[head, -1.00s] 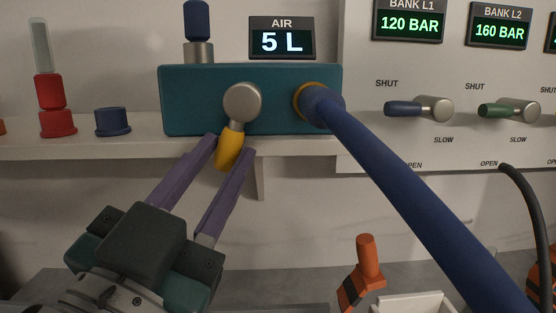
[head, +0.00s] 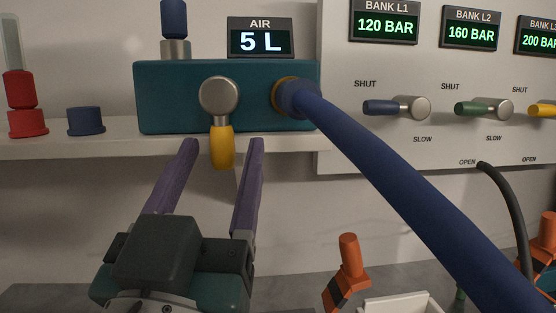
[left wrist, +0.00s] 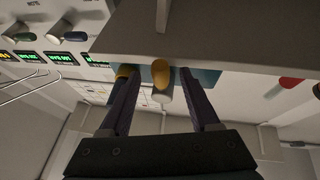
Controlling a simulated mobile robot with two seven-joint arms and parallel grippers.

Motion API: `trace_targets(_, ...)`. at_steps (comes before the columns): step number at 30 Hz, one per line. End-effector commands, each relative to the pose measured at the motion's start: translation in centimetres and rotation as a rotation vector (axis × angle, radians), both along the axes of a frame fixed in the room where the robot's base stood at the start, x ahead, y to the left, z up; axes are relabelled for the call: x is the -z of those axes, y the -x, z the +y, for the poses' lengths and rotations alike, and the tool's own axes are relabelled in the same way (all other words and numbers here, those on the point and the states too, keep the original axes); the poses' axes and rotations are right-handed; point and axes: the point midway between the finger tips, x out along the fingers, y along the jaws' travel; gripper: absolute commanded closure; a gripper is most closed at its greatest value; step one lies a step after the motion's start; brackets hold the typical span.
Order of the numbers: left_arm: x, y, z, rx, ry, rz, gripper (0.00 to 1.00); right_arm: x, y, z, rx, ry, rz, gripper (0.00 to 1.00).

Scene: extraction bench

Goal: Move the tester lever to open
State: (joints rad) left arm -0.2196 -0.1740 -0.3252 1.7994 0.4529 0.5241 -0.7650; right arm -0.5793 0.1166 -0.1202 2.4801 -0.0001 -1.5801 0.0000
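The tester is a teal box (head: 165,98) on a white shelf. On its front is a lever with a round metal hub (head: 219,96) and a yellow handle (head: 222,148), which hangs almost straight down. My left gripper (head: 223,146) is open, with its purple fingers below the box on either side of the handle's lower end. A gap shows between handle and fingers in the head view. In the left wrist view the yellow handle (left wrist: 161,72) lies between the spread fingers. I see no right gripper in either view.
A thick blue hose (head: 390,170) runs from the box's right port down to the right. An AIR display (head: 260,38) reads 5 L. A valve panel (head: 440,140) with blue, green and yellow levers is at the right. An orange-handled tool (head: 349,262) stands below.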

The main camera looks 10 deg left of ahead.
Motion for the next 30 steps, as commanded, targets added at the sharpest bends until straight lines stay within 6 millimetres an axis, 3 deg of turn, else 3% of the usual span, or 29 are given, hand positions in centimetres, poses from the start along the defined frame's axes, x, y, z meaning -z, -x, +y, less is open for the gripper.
trace_targets(8,0.3,0.4,0.0,0.000,-0.002,0.002,0.38,0.1,0.0,-0.1,-0.002,0.003,0.001,0.50)
trace_targets(21,4.0,7.4,-0.7,0.001,-0.001,0.004,0.38,1.8,0.0,-0.2,-0.004,0.007,0.001,0.50)
trace_targets(30,4.5,8.9,-0.8,0.000,-0.001,0.000,0.38,2.0,0.1,-0.2,-0.004,0.006,0.001,0.50)
